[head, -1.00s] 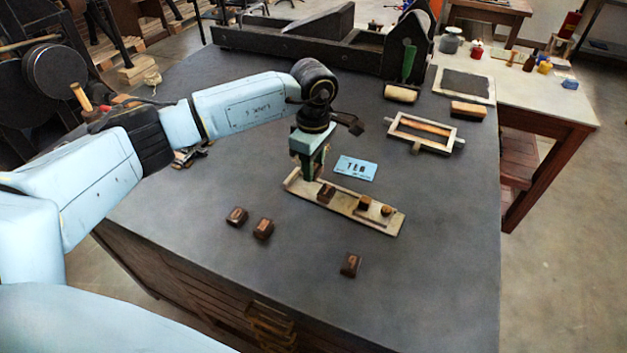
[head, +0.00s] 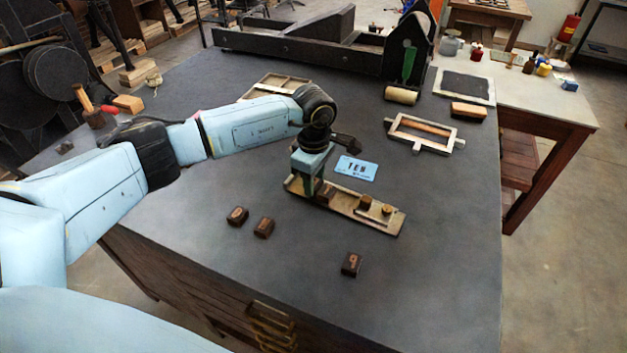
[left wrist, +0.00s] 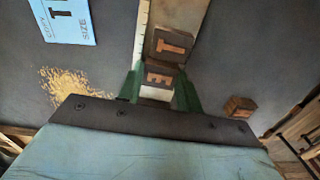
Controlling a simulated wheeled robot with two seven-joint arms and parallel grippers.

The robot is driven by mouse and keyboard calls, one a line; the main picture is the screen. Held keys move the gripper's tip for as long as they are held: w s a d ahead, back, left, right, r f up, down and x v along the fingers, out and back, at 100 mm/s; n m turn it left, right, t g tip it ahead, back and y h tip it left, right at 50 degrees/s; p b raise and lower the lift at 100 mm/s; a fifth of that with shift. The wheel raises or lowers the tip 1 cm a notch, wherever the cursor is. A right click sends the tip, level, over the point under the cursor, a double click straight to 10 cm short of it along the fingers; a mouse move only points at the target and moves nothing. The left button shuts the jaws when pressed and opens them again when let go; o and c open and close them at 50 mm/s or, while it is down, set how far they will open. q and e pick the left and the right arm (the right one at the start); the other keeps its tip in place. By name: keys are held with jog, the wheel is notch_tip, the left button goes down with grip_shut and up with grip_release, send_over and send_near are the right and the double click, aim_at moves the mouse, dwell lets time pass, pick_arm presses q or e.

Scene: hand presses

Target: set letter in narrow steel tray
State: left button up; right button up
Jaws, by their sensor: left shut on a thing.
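The narrow steel tray (head: 345,203) lies slantwise on the dark bench top; it also shows in the left wrist view (left wrist: 140,38). My left gripper (head: 307,194) is at its left end, pointing down. It is shut on the letter E block (left wrist: 159,75), which is at the tray, right beside the letter T block (left wrist: 172,44). The T block (head: 325,196) sits in the tray. I cannot tell whether the E block touches the tray floor. Loose letter blocks (head: 237,216), (head: 263,228) and (head: 351,264) lie in front of the tray. My right gripper is not in view.
A blue card (head: 356,168) reading TEN lies just behind the tray. A metal frame (head: 424,134) and a roller (head: 401,96) lie farther back. A shallow tray (head: 270,86) lies behind my left arm. The bench front right is clear.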

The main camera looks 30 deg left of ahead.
aim_at(315, 181)
pick_arm(q)
jog(key=shift+s+f, duration=0.35)
jog(key=shift+f, duration=0.4)
jog(key=o, duration=0.9)
jog(key=shift+s, duration=0.15)
jog(key=shift+o, duration=0.2)
jog(key=shift+r+p, duration=0.5)
jog(key=shift+r, duration=0.1)
notch_tip(315, 181, up, 12)
jog(key=w, duration=0.1)
jog(key=shift+r, duration=0.15)
